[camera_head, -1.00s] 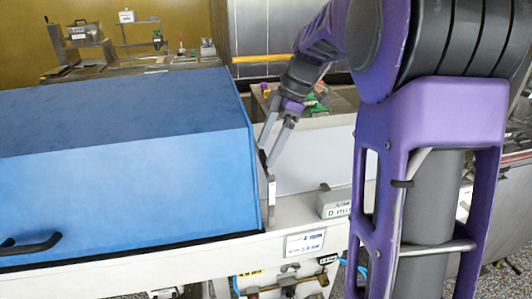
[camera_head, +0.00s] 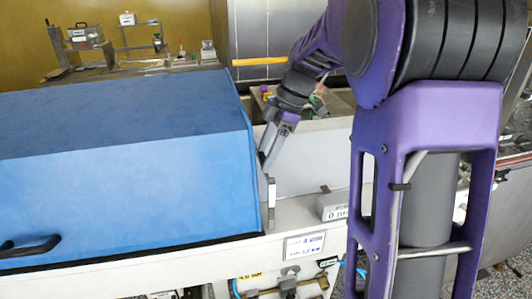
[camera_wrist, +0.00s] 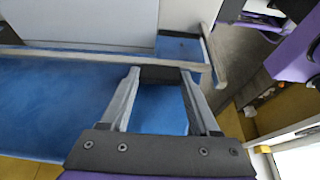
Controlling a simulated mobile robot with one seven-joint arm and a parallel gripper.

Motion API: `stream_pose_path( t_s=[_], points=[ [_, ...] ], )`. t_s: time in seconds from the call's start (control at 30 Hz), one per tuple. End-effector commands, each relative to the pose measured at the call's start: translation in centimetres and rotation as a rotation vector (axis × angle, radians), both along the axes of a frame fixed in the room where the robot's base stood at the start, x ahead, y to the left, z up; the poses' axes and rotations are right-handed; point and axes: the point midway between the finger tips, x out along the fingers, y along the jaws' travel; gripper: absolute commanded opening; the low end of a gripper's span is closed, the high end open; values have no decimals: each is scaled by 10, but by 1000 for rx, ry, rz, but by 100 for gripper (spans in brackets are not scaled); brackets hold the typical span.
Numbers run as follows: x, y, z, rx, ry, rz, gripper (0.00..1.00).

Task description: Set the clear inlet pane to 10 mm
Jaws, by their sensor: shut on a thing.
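My gripper (camera_head: 263,163) is at the right end of the blue hood (camera_head: 80,150), pointing down. In the wrist view my gripper (camera_wrist: 161,72) is shut on a dark block (camera_wrist: 160,75), which fills the gap between its fingertips. The block seems to be the grip of the clear inlet pane, but I cannot make out the pane's clear sheet or lower edge. A grey upright piece (camera_head: 271,190) stands just below the fingertips at the hood's end. No gap height is readable.
A white machine rail (camera_head: 170,262) runs below the hood and carries a label plate (camera_head: 304,244). A small grey box with a display (camera_head: 334,206) sits right of the hood's end. A pale panel (camera_head: 312,160) stands behind my gripper.

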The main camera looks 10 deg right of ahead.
Motion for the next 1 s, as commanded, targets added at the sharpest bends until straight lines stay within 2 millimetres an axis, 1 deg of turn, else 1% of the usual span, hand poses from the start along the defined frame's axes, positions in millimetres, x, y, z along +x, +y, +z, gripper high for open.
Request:
stream_pose_path(
  t_s=[0.3,0.37,0.5,0.6,0.9,0.93,1.0],
  points=[
    [0,0,-1,0,1,0,0],
    [0,0,-5,0,1,-1,0],
    [0,0,-22,0,1,-1,0],
    [0,0,-31,1,1,0,0],
    [0,0,-30,1,1,0,0],
    [0,0,-30,1,1,0,67],
    [0,0,-30,1,1,0,80]
  ],
)
